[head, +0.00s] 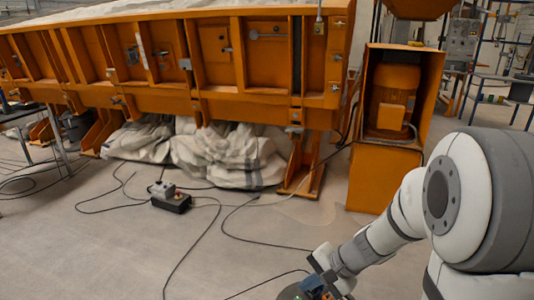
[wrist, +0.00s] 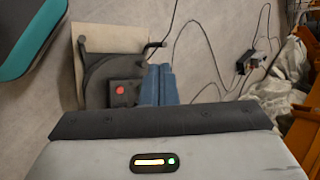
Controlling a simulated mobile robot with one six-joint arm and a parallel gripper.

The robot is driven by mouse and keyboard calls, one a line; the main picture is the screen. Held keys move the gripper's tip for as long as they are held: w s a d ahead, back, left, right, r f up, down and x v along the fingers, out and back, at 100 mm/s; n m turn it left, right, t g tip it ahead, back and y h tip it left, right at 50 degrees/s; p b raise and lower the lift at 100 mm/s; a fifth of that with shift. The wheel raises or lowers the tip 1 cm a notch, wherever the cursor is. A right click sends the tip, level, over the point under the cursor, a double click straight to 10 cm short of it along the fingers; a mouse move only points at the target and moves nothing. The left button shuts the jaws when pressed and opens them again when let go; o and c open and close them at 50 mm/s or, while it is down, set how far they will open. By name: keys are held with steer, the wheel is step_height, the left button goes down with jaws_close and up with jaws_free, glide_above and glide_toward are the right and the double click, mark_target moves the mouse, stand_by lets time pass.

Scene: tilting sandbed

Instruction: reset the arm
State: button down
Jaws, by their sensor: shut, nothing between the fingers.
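My arm reaches down from the right edge in the head view. My gripper (head: 313,283) is low at the bottom edge, pointing down, with bluish fingers partly cut off by the frame. In the wrist view my gripper's blue fingers (wrist: 159,72) lie side by side with no visible gap. They are shut and hold nothing.
An orange sandbed frame (head: 218,52) fills the back, with white sacks (head: 225,155) beneath it. An orange motor housing (head: 384,176) stands right of it. A small control box (head: 170,196) lies on the floor, also visible in the wrist view (wrist: 250,62). Cables cross the otherwise open floor.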

steer(key=s+d+r+n+h+p, duration=0.1)
steer(key=s+r+p, duration=0.3)
steer(key=r, duration=0.4)
steer(key=s+d+r+n+h+p, duration=0.2)
steer(key=s+r+n+h+p, duration=0.1)
steer(key=r, duration=0.5)
steer(key=s+d+r+n+h+p, duration=0.2)
steer(key=s+r+n+p, duration=0.2)
steer(key=r, duration=0.4)
steer(key=shift+s+r+h+p, duration=0.3)
steer(key=shift+s+h+p, duration=0.1)
steer(key=shift+s+p, duration=0.45)
